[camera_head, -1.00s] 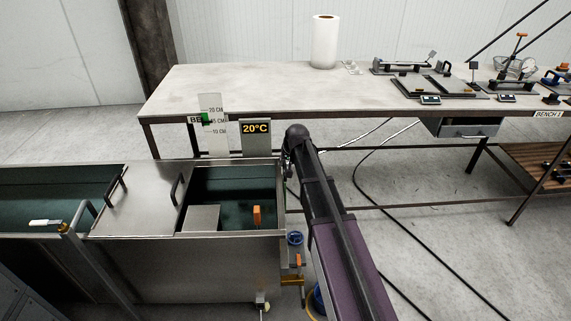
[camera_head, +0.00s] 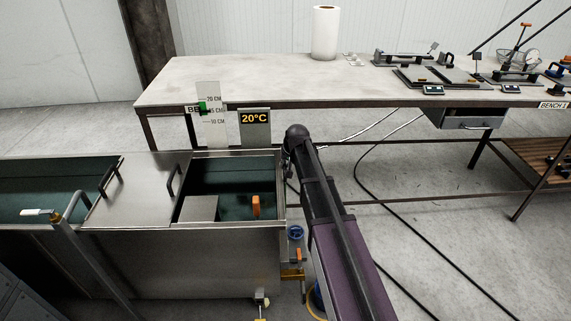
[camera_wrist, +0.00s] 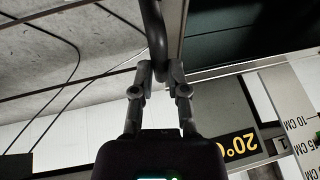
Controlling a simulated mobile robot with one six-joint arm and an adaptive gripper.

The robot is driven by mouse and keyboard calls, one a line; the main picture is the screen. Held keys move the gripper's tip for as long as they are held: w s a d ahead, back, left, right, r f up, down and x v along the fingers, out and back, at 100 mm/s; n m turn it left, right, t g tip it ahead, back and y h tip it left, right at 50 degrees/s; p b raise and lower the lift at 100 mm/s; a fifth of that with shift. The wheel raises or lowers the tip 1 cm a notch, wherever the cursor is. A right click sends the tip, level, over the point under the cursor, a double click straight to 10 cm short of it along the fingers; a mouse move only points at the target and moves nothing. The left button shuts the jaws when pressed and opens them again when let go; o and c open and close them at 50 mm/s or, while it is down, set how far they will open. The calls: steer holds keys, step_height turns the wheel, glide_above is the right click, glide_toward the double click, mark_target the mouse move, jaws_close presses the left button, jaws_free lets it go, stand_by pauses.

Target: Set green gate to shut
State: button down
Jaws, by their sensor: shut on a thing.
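My gripper shows in the wrist view (camera_wrist: 159,72), with its two fingers closed around a dark, curved bar handle (camera_wrist: 154,28). The handle stands along the metal edge of the open water tank (camera_head: 232,153). In the head view my gripper is mostly hidden by my arm at the tank's right end. A small green tab (camera_head: 202,107) sits near the 15 cm mark on the white level scale (camera_head: 215,97). I cannot tell which part is the green gate, and no clearly green gate shows.
A 20°C display (camera_head: 254,118) stands behind the tank. An orange handle (camera_head: 256,206) is inside the tank opening, and a metal lid (camera_head: 135,190) covers its left part. A blue-ringed valve (camera_head: 296,232) is below my arm. The bench (camera_head: 270,78) stands behind; cables cross the floor.

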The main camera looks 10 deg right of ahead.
steer(key=shift+f+b, duration=0.4)
steer(key=shift+f, duration=0.3)
steer(key=shift+s, duration=0.1)
steer(key=c, duration=1)
jaws_free()
steer(key=shift+c, duration=0.2)
steer(key=o, duration=0.4)
steer(key=shift+f, duration=0.1)
